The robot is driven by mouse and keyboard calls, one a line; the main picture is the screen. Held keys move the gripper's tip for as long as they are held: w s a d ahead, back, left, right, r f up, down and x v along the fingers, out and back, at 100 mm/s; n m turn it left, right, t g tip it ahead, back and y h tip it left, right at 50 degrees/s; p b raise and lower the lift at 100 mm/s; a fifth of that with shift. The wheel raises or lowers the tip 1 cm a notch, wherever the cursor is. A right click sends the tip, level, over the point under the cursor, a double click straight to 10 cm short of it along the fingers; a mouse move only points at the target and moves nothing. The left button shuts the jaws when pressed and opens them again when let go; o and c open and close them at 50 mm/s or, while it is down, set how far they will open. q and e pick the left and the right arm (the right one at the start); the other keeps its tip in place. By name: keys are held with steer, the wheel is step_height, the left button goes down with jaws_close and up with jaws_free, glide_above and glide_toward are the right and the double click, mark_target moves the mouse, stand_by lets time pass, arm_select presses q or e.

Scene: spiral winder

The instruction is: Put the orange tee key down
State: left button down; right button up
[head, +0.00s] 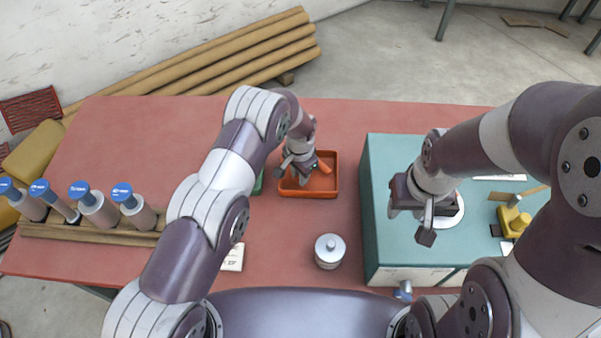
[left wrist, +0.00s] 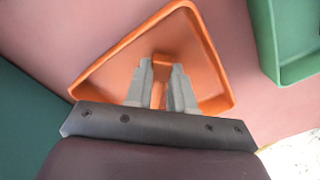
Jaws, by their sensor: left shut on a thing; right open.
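My left gripper (head: 297,172) is over the orange tray (head: 333,188) on the red table. In the left wrist view its two grey fingers (left wrist: 160,88) are shut on the orange tee key (left wrist: 157,94), which shows as a narrow orange strip between them. The key's orange is close to the tray's, so its lower end is hard to make out, and I cannot tell whether it touches the tray floor. In the head view a bit of orange (head: 324,166) shows beside the gripper. My right gripper (head: 409,222) is open above the teal machine top.
A green tray (left wrist: 290,40) lies beside the orange one. A lidded metal pot (head: 330,251) stands in front. The teal box (head: 385,240) fills the right, with a yellow block (head: 514,221) on it. Several blue-capped cylinders (head: 100,208) stand in a wooden rack at left.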

arm_select(q)
steer(key=shift+w+f, duration=0.15)
steer(key=shift+f, duration=0.65)
steer(key=c, duration=1)
jaws_free()
steer(key=shift+r, duration=0.35)
step_height(320, 180, up, 12)
steer(key=b, duration=0.2)
steer(key=s+a+r+n, duration=0.3)
steer(key=s+a+r, duration=0.2)
steer(key=a+r, duration=0.2)
steer(key=s+a+r+n, duration=0.1)
steer(key=s+a+n, duration=0.1)
steer(key=s, duration=0.4)
steer(key=s+a+r+n+t, duration=0.1)
steer(key=s+a+r+n, duration=0.1)
steer(key=s+a, duration=0.2)
steer(key=s+a+r+n, duration=0.1)
steer(key=s+a+r, duration=0.1)
steer(key=s, duration=0.6)
steer(key=shift+a+n, duration=0.4)
steer(key=shift+a, duration=0.05)
